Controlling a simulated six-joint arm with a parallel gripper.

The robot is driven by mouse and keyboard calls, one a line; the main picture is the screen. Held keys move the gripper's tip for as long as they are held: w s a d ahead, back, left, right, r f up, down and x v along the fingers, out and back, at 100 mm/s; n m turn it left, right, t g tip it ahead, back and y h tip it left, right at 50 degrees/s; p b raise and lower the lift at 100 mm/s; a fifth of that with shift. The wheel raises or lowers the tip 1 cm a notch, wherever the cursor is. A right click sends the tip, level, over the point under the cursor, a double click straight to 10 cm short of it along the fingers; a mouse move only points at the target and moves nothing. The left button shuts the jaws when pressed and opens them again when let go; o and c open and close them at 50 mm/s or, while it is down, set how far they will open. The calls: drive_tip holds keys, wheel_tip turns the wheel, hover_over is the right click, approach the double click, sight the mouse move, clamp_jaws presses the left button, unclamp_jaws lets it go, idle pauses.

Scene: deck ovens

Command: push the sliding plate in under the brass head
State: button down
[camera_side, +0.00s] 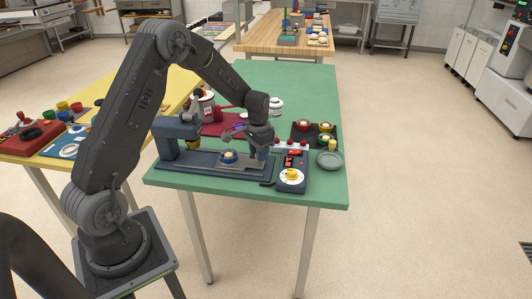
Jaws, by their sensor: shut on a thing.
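The blue-grey press stands at the front left of the green table, with its brass head (194,146) under the overhanging arm on the left. The sliding plate (243,167) is grey and lies in the long base, reaching out to the right of the head. A blue round holder with a pale dough-like piece (229,156) sits on it, to the right of the head and apart from it. My gripper (260,153) is low over the plate's right end, shut on what seems to be its handle; the fingertips are small and partly hidden.
Behind are a dark tray (313,134) with coloured pieces, a grey-green dish (329,160) and a white jar (276,106). The table's far part is clear.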

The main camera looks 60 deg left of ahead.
sight(237, 160)
drive_tip(key=s+a, duration=0.5)
drive_tip(key=shift+a, duration=0.1)
drive_tip(key=c, duration=0.9)
unclamp_jaws()
wheel_tip(237, 160, up, 14)
drive_tip(key=shift+f, duration=0.1)
